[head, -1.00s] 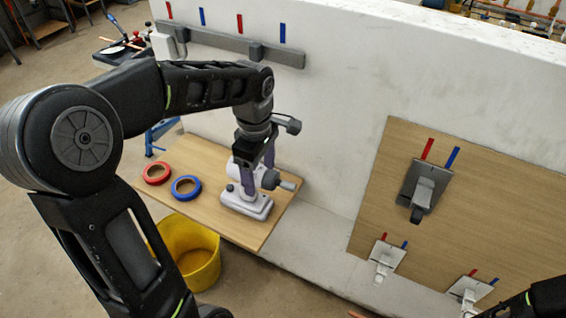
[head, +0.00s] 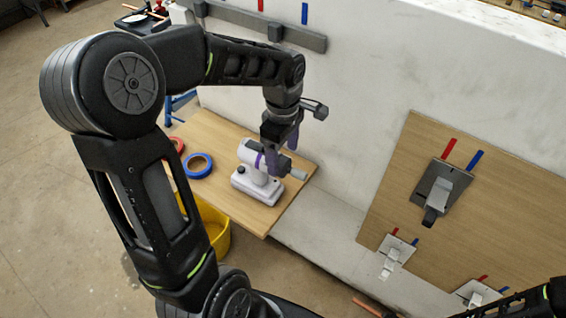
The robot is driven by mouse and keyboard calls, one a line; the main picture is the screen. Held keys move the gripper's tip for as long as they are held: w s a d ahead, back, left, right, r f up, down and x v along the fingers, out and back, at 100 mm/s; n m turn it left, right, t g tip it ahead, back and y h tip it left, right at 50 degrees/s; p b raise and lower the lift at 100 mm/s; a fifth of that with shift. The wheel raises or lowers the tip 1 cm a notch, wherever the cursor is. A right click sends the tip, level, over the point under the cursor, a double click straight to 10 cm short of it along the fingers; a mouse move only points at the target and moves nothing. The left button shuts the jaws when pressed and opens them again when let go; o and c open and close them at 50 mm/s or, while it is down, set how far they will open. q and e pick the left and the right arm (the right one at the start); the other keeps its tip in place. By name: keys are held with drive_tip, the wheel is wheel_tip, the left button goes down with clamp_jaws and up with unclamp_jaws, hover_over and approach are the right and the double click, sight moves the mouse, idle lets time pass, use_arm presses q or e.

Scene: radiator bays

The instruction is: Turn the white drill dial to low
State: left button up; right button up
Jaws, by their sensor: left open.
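The white drill (head: 266,188) stands upright on its base on the wooden board, with a dark and grey front end pointing right and a purple band around its body. Its dial is too small to make out clearly; a small dark knob (head: 240,170) shows on the left of the base. My left gripper (head: 281,149) is open, with purple fingers, above and at the right part of the drill body. Its fingers partly hide the drill, and I cannot tell whether they touch it. Part of my right arm shows at the lower right, but its gripper is out of view.
A blue tape roll (head: 198,166) and a red tape roll (head: 178,145) lie on the wooden board (head: 216,127). A yellow bucket (head: 217,232) is below its front edge. A white wall (head: 365,105) rises behind. A panel (head: 500,205) with several levers is at right.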

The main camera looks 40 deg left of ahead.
sight(283, 160)
use_arm(q)
drive_tip(key=shift+f+p, duration=0.35)
drive_tip(key=shift+f, duration=2.05)
drive_tip(key=shift+c, duration=0.2)
drive_tip(key=c, duration=1.3)
